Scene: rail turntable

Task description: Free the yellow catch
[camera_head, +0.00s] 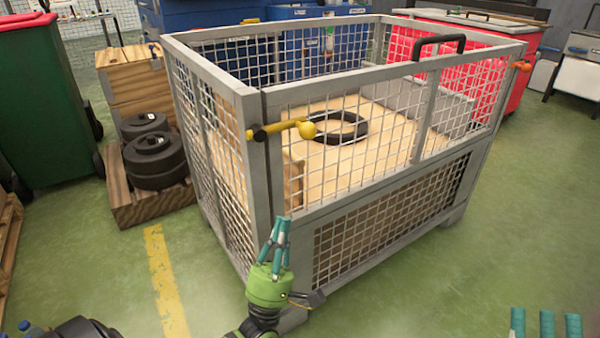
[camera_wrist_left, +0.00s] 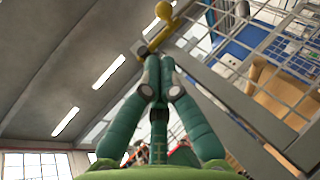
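The yellow catch (camera_head: 284,128) is a short bar with a round knob, lying roughly level across the front left corner of a grey wire-mesh cage (camera_head: 258,190). In the left wrist view, the yellow catch (camera_wrist_left: 160,33) is beyond my fingertips at the top. My left gripper (camera_head: 281,222) stands upright below the catch, in front of the cage's corner, apart from the catch. Its green fingers (camera_wrist_left: 160,78) are drawn together with nothing visible between them. My right gripper (camera_head: 546,318) shows only its spread fingertips at the bottom right edge, apart from each other and empty.
A black handle (camera_head: 438,44) sits on the cage's top rail, and an orange catch (camera_head: 522,66) is at its right corner. A black ring (camera_head: 340,127) lies inside. Wooden crates and black discs (camera_head: 154,160) stand left. The green floor (camera_head: 500,240) at right is clear.

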